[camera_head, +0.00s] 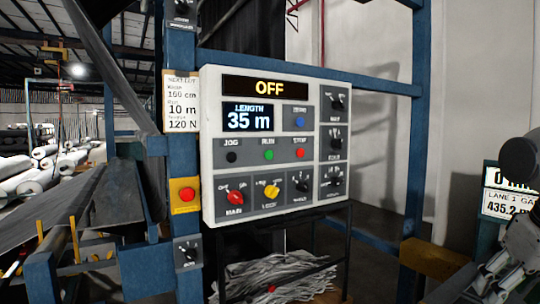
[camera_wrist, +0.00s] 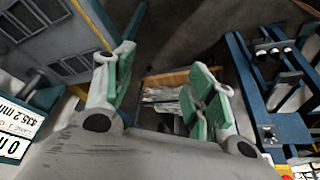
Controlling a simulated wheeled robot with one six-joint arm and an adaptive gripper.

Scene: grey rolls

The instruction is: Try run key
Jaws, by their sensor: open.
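The white control panel (camera_head: 212,150) is mounted on blue posts, and its top display (camera_head: 268,88) reads OFF. The length display (camera_head: 248,117) reads 35 m. The run key (camera_head: 268,155) is a small green button under the label RUN. It sits between the black jog button (camera_head: 232,157) and the red stop button (camera_head: 300,153). My gripper (camera_head: 500,265) is at the right edge of the head view, well right of the panel and apart from it. In the wrist view my gripper (camera_wrist: 165,82) has its green-padded fingers spread with nothing between them.
The panel also carries a red main knob (camera_head: 235,197), a yellow knob (camera_head: 271,191) and several black dials. A red button on a yellow box (camera_head: 186,195) is left of it. A lane gauge sign (camera_head: 508,205) stands near my arm. A bin of scraps (camera_head: 265,278) is below.

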